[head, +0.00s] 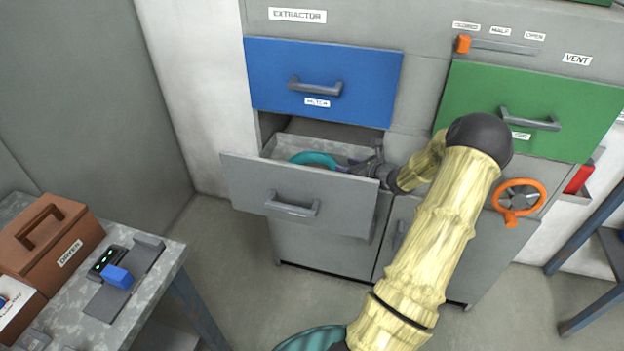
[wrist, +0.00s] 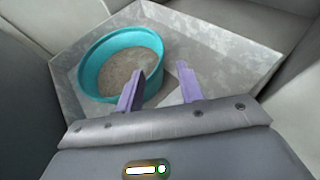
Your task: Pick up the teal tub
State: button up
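The teal tub (head: 313,158) sits in the pulled-out grey drawer (head: 290,196). In the wrist view the tub (wrist: 90,75) is round, open at the top, with a grey-brown inside. My gripper (wrist: 160,78) is open, its two purple fingers apart. The left finger overlaps the tub's near right side in the picture and the right finger is outside it, so the right part of the wall lies between them in view. I cannot tell whether either finger touches it. In the head view my gripper (head: 352,165) reaches into the drawer from the right, partly hidden.
A shut blue drawer (head: 325,80) is right above the open one. A green drawer (head: 530,105) and an orange handwheel (head: 519,198) are to the right. A bench with a brown box (head: 48,245) stands at lower left. The drawer floor right of the tub is bare.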

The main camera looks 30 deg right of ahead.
aim_at(335, 162)
jog(key=x, duration=0.5)
jog(key=shift+w+a, duration=0.1)
jog(key=shift+w, duration=0.05)
grip_shut()
dwell(0.4)
